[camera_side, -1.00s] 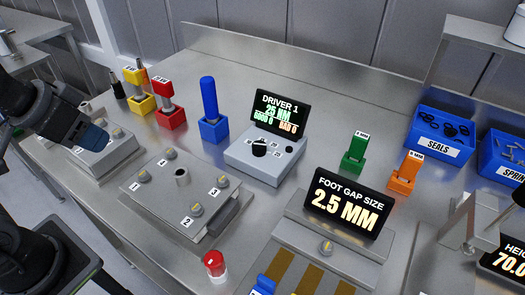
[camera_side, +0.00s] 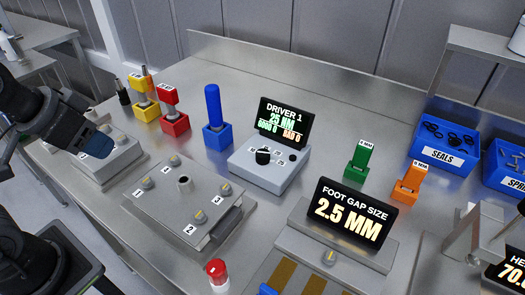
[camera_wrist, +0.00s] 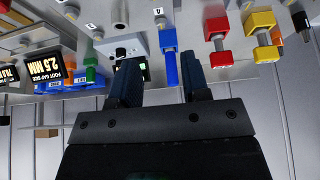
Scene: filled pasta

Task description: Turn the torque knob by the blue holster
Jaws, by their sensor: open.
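The torque knob (camera_side: 263,156) is a black dial with a light pointer mark on a grey control box (camera_side: 257,178). My gripper (camera_side: 95,143) is at the far left, above a grey fixture and well away from the knob. In the wrist view my gripper (camera_wrist: 160,75) is open and empty. The knob (camera_wrist: 122,52) and blue driver (camera_wrist: 172,70) appear beyond its fingers there.
Red (camera_side: 174,124) and yellow (camera_side: 145,108) holsters stand left of the blue one. A grey fixture plate (camera_side: 183,205) with numbered bolts lies in front. A FOOT GAP SIZE screen (camera_side: 350,214), green (camera_side: 356,165) and orange (camera_side: 407,188) holsters are to the right.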

